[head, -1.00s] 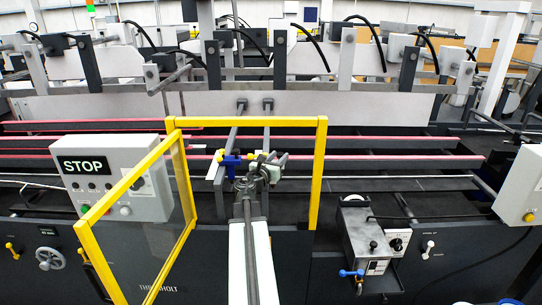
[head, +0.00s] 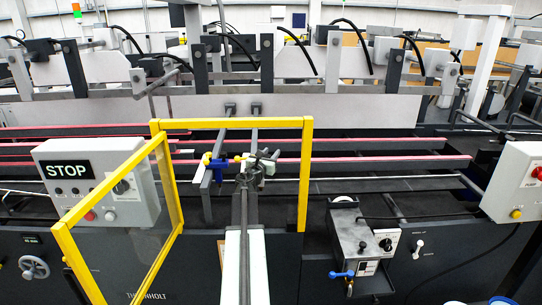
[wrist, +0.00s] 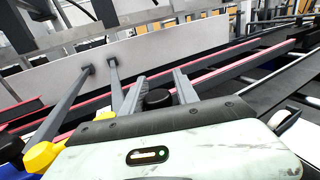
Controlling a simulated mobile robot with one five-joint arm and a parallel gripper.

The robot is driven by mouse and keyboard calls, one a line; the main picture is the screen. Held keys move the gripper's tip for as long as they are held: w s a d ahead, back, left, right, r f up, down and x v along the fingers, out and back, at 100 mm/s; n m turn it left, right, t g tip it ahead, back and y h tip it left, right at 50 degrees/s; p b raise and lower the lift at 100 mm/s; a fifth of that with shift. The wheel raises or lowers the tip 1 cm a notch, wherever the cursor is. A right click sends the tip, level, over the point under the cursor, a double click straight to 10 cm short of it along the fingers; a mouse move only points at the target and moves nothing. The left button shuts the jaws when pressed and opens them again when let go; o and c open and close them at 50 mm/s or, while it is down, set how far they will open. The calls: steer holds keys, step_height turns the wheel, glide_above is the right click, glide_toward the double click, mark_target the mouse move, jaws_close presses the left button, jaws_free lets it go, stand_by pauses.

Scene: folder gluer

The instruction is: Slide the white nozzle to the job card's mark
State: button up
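My gripper (head: 258,163) reaches in through the yellow-framed guard opening, over the dark bed of the machine. In the wrist view its two grey ridged fingers (wrist: 158,92) stand apart, with a black round knob (wrist: 157,98) showing between them. I cannot tell whether the knob lies between the fingers or behind them. A blue block (head: 217,165) with yellow knobs sits just left of my gripper on the grey bars. It also shows at the lower left of the wrist view (wrist: 12,150). I cannot pick out the white nozzle or the job card's mark with certainty.
The yellow guard frame (head: 306,180) stands around my arm, its clear door (head: 125,225) swung open on the left. A STOP panel (head: 68,171) stands left of it. A grey box with a blue handle (head: 355,240) is at the right. Red-edged rails (head: 380,161) run across behind.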

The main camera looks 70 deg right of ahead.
jaws_close()
stand_by(1.4)
